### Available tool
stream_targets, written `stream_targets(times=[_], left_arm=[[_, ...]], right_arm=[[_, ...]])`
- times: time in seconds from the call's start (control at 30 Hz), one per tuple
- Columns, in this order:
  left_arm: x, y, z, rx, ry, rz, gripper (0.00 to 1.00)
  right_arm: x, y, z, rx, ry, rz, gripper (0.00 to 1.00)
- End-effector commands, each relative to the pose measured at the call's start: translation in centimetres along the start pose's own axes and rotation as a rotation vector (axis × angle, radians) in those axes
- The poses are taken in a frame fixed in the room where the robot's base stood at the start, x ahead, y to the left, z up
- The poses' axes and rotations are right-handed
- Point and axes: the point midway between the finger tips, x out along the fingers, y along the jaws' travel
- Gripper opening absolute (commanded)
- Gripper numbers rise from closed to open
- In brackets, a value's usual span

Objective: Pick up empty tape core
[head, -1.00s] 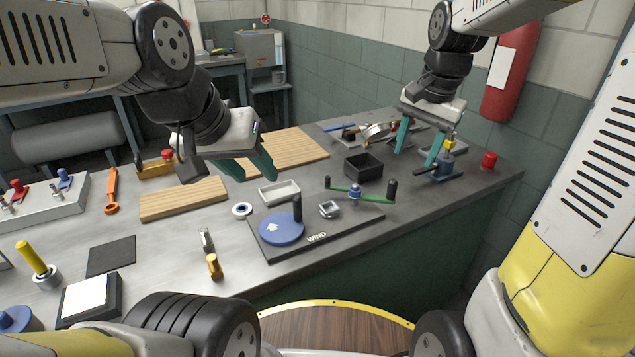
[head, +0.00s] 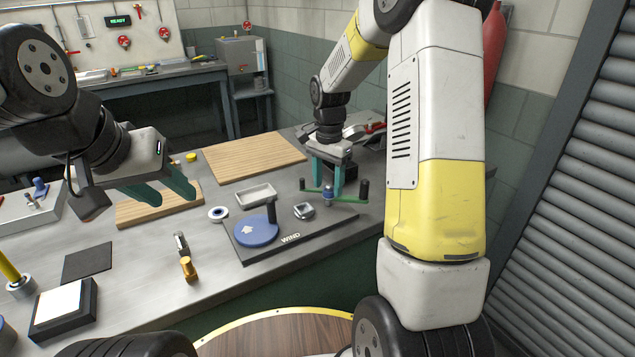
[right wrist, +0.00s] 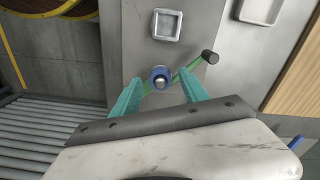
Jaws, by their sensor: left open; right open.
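A blue hub (head: 328,195) stands on a spindle at the middle of a green two-ended crank (head: 347,199) on the dark winding board (head: 335,222). I cannot tell which of these is the empty tape core. My right gripper (head: 332,174) is open over the crank. In the right wrist view, its fingers (right wrist: 160,80) appear on either side of the blue hub (right wrist: 160,72), with nothing gripped. My left gripper (head: 174,197) is open and empty over the left wooden board.
A blue disc with a black post (head: 256,230) and a small square grey frame (head: 304,211) sit on the winding board. A white tray (head: 256,194) stands behind it. Wooden boards (head: 253,156) lie further back.

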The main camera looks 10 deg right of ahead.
Motion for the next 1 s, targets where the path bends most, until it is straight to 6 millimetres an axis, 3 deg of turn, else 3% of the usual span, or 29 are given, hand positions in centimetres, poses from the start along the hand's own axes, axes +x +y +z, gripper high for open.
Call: stream_targets(times=[0.1, 0.37, 0.6, 0.63, 1.0], left_arm=[[0.00, 0.00, 0.00, 0.000, 0.000, 0.000, 0.42], [-0.01, -0.01, 0.00, 0.000, 0.000, 0.000, 0.42], [-0.01, -0.01, 0.00, 0.000, 0.000, 0.000, 0.42], [-0.01, 0.00, 0.00, 0.000, 0.000, 0.000, 0.42], [-0.01, -0.01, 0.00, 0.000, 0.000, 0.000, 0.42]], right_arm=[[1.04, 0.02, 0.02, 0.001, -0.001, 0.000, 0.52], [1.17, -0.02, 0.01, 0.000, 0.001, -0.002, 0.50], [1.16, -0.02, 0.02, 0.000, 0.001, -0.002, 0.03], [1.16, -0.02, 0.02, 0.000, 0.001, -0.002, 0.00], [0.82, -0.04, 0.01, 0.000, 0.001, -0.002, 0.00]])
